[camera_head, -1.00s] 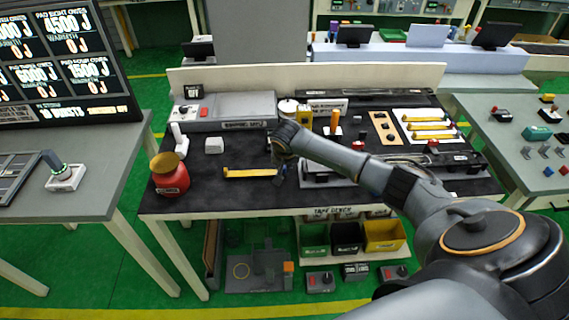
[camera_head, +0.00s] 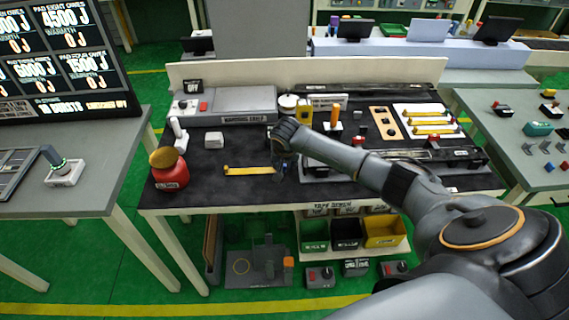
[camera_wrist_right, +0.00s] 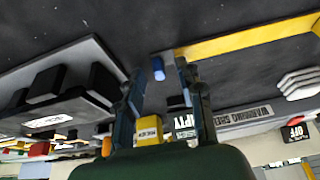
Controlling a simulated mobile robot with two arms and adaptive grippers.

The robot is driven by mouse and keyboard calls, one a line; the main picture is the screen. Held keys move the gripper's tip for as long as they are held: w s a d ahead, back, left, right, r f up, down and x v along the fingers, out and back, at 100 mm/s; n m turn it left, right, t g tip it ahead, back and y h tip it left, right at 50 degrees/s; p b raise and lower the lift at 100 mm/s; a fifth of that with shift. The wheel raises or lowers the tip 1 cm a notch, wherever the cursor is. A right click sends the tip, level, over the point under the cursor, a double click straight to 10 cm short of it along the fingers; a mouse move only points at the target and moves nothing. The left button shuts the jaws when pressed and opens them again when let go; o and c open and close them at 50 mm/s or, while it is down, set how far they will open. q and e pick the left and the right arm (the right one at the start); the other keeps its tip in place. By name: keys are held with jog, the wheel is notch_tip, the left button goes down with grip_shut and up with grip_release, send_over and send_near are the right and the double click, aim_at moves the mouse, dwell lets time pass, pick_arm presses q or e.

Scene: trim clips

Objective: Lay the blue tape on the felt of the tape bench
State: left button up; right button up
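My right gripper (camera_wrist_right: 160,70) reaches over the tape bench (camera_head: 225,205). In the right wrist view its two fingers stand apart, pointing down at the dark felt (camera_wrist_right: 245,75). A small blue piece (camera_wrist_right: 158,68), likely the blue tape, shows between the fingertips with a grey piece beside it. Gaps show beside the blue piece; whether it touches the felt is unclear. A yellow strip (camera_head: 250,170) lies on the felt, its right end close to my right gripper (camera_head: 281,167). It also shows in the right wrist view (camera_wrist_right: 250,38). My left gripper is not in view.
A red jar (camera_head: 170,172) stands at the bench's left front, with a white block (camera_head: 214,140) behind it. A grey box (camera_head: 235,106) stands at the back. A white board (camera_head: 440,137) with yellow strips lies at right.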

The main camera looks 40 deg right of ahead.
jog(key=v, duration=1.2)
